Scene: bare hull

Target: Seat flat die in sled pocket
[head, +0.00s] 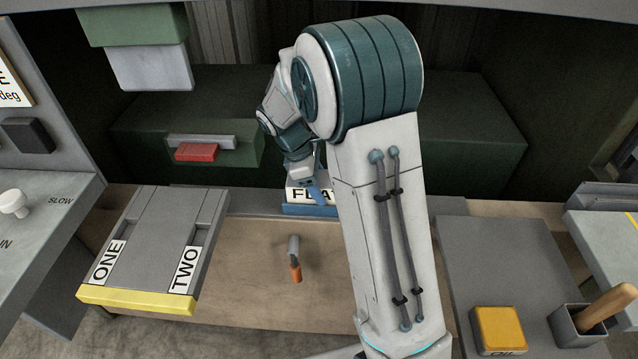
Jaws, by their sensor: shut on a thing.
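My gripper (308,183) is in the middle of the head view, partly hidden by my own arm. It is down at a blue block or holder (300,209) with a white label that reads "FLA", the rest covered. A small blue piece (319,194) shows at the fingertips in front of the label; I take it to be the flat die, with my gripper shut on it. I cannot tell whether it is clear of the holder. No part is clearly marked as the sled; its pocket cannot be made out.
A grey board (150,240) with slots marked ONE and TWO and a yellow front edge is at left. A grey tool with an orange tip (294,262) lies on the brown bench. An oil pad (499,329) and a wooden-handled tool (607,303) are at right.

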